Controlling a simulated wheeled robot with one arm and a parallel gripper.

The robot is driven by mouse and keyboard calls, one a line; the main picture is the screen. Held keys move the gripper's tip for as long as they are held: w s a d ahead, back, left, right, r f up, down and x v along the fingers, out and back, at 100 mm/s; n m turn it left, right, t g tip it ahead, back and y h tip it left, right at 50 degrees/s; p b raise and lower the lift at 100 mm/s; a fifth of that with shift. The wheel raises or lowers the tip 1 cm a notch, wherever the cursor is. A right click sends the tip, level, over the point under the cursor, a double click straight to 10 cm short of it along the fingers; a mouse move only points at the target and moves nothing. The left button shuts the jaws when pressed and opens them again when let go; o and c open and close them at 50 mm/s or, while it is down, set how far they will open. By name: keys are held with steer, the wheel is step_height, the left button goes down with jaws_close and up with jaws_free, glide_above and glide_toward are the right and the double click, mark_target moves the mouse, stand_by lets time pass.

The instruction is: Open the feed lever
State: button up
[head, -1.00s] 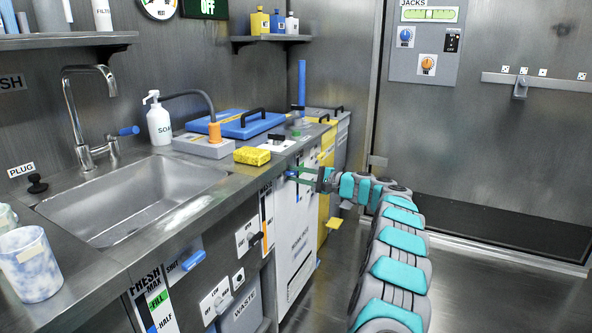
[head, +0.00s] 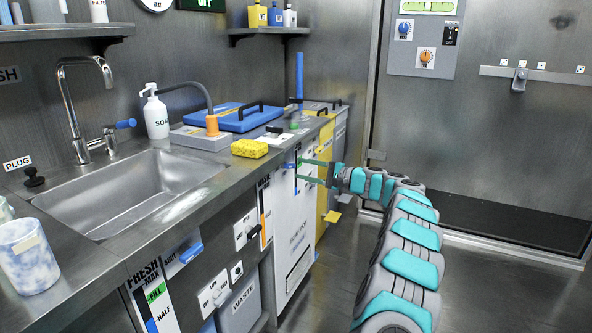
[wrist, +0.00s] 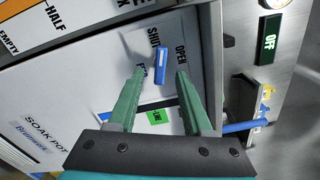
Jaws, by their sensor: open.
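The feed lever (wrist: 160,65) is a small blue bar on the white soak pot panel (wrist: 85,95), beside the words SHUT and OPEN. It lies nearer SHUT in the wrist view; its own label is partly hidden by a finger. My gripper (wrist: 161,72) is open, with one green fingertip on each side of the lever as seen from the wrist. I cannot tell whether the tips reach its depth. In the head view my gripper (head: 303,171) is in front of the white panel under the counter, its two fingers spread one above the other.
A green label (wrist: 157,117) sits below the lever, and a blue handle (wrist: 245,126) is right of my fingers. An OFF display (wrist: 268,43) is at the upper right. The counter edge and yellow sponge (head: 250,148) are close. The floor on the right is clear.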

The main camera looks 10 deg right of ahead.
steer(key=v, duration=0.4)
steer(key=shift+d, duration=0.1)
stand_by(1.9)
